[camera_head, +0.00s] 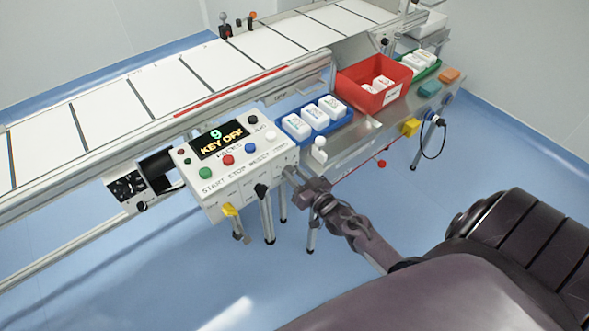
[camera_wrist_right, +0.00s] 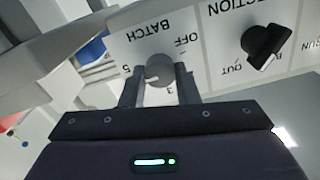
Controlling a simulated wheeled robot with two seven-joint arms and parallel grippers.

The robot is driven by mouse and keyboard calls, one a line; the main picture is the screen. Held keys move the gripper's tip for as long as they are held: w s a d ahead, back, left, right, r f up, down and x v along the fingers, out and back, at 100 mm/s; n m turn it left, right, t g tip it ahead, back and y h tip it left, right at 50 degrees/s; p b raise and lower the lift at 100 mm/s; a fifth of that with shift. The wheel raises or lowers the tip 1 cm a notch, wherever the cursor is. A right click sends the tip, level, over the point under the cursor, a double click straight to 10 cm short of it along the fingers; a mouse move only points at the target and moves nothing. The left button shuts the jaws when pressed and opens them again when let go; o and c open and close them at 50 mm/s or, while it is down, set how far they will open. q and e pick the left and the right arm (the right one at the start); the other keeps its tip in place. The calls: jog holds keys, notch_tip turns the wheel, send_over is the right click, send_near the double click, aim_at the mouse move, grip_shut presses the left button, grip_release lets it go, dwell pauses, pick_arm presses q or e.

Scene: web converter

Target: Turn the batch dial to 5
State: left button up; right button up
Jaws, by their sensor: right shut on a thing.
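The batch dial (camera_wrist_right: 160,70) is a grey round knob on a white panel face under the word BATCH, seen upside down in the right wrist view. OFF, 3 and 5 are marked around it. A short white pointer line on the knob faces the lower left, seemingly between 3 and 5; I cannot tell its exact setting. My right gripper (camera_wrist_right: 159,88) is shut on the dial, one finger on each side. In the head view the right gripper (camera_head: 291,174) reaches the front right of the white control box (camera_head: 215,190), hiding the dial. My left gripper is not in view.
A black selector knob (camera_wrist_right: 265,43) sits beside the dial. A blue tray (camera_head: 318,133) of white packs and a red bin (camera_head: 374,84) stand to the right.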

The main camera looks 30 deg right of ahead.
jog(key=shift+f+m, duration=0.1)
jog(key=shift+m, duration=1)
jog(key=o, duration=1)
jog(key=s, duration=0.7)
jog(key=shift+s+d, duration=0.3)
jog(key=shift+s, duration=0.1)
